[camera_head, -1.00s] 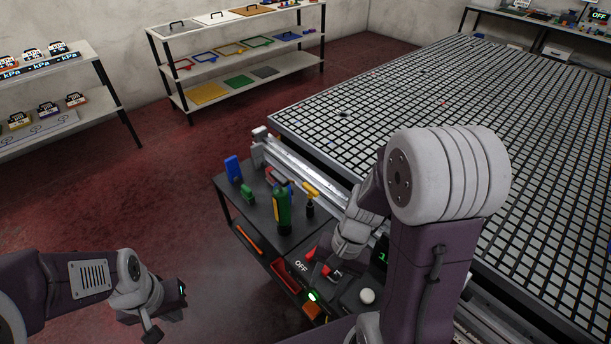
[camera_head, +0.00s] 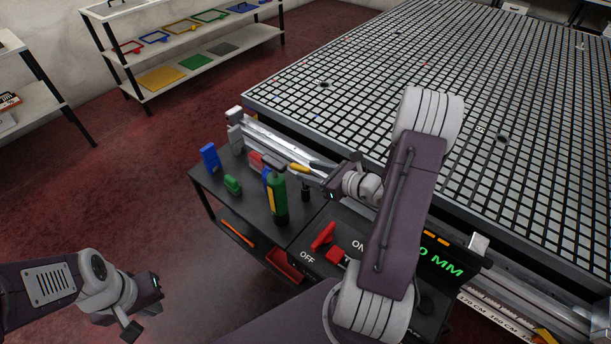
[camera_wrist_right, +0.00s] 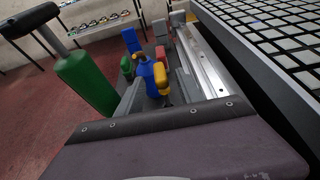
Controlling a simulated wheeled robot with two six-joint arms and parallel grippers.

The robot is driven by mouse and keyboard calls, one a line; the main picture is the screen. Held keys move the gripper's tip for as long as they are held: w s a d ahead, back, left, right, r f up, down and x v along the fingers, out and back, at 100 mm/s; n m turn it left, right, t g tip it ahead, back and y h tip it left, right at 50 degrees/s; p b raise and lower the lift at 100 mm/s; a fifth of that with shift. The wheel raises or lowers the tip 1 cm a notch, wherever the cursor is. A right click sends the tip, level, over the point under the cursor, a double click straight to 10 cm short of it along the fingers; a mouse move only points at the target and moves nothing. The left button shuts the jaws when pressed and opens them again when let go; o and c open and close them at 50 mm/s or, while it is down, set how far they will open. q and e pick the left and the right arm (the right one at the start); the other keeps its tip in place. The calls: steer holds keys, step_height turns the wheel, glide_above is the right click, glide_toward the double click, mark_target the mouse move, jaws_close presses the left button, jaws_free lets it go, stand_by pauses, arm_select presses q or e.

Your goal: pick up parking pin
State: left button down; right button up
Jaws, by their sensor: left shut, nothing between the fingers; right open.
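I cannot tell for certain which item is the parking pin. A small yellow-topped piece (camera_head: 299,168) stands over a dark base on the black side shelf; in the right wrist view the yellow piece (camera_wrist_right: 160,76) is beside a blue one (camera_wrist_right: 146,68). My right gripper (camera_head: 332,188) is just right of it, pointing left along the shelf. In the wrist view its fingers (camera_wrist_right: 158,95) are open, with the yellow piece ahead between them and not visibly gripped. My left gripper (camera_head: 153,292) is shut and empty over the floor at lower left.
A green bottle (camera_head: 278,197) with a dark top stands close left of the yellow piece. A blue block (camera_head: 209,157), a green block (camera_head: 232,184) and a red block (camera_head: 255,160) are further back. The metal rail (camera_head: 270,142) and grid table (camera_head: 330,110) border the shelf's right side.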

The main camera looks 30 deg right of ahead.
mark_target(298, 169)
steer(key=x, duration=0.5)
steer(key=shift+w+a+f, duration=0.1)
steer(key=shift+f, duration=0.1)
arm_select(q)
steer(key=shift+f, duration=0.15)
arm_select(e)
jaws_close()
